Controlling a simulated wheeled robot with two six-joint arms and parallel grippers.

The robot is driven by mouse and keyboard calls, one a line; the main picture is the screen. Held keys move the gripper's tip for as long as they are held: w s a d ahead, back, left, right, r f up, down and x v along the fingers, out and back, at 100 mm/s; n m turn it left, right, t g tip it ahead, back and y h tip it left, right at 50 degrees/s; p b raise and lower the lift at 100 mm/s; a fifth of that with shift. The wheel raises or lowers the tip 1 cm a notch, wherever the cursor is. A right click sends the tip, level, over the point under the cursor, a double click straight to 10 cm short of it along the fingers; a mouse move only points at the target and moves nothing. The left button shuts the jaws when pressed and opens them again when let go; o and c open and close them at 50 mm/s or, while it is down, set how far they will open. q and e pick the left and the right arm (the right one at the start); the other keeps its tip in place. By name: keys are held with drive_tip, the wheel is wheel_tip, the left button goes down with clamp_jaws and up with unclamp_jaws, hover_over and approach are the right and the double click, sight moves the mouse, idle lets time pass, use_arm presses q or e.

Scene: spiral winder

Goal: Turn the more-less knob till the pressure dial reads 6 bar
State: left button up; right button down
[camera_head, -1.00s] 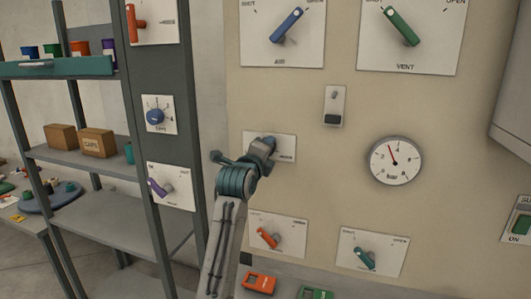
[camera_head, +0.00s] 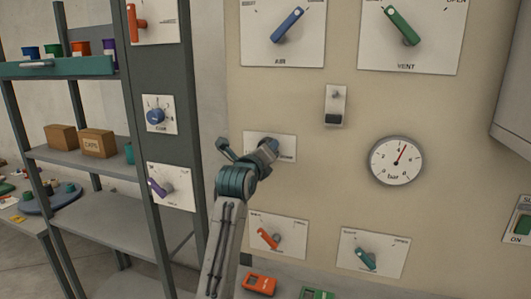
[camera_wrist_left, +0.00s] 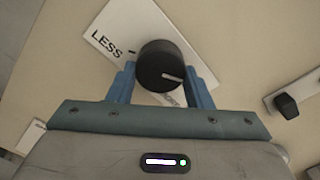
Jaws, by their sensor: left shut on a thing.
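The more-less knob (camera_wrist_left: 163,62) is black and round with a white line on its face. It sits on a white plate (camera_wrist_left: 118,30) marked LESS, which also shows in the head view (camera_head: 290,155). My left gripper (camera_head: 270,149) is at this plate, its two blue fingers (camera_wrist_left: 163,80) shut on the knob from both sides. The arm hides the knob in the head view. The pressure dial (camera_head: 396,160) is round and white, marked bar. Its red needle points up and right, just past the top; the small marks make an exact reading hard to tell. My right gripper is out of view.
The panel carries other handles: blue AIR (camera_head: 287,26), green VENT (camera_head: 403,28), orange (camera_head: 267,237) and teal (camera_head: 365,258). A small switch (camera_head: 335,106) is above and right of my gripper. Shelves (camera_head: 90,160) stand at left.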

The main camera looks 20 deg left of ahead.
use_arm(q)
drive_tip(key=shift+f, duration=0.2)
drive_tip(key=o, duration=1)
drive_tip(key=shift+r, duration=0.1)
drive_tip(key=s+b, duration=0.5)
drive_tip(key=s, duration=0.5)
drive_tip(key=shift+s+a, duration=0.15)
drive_tip(key=shift+s, duration=0.25)
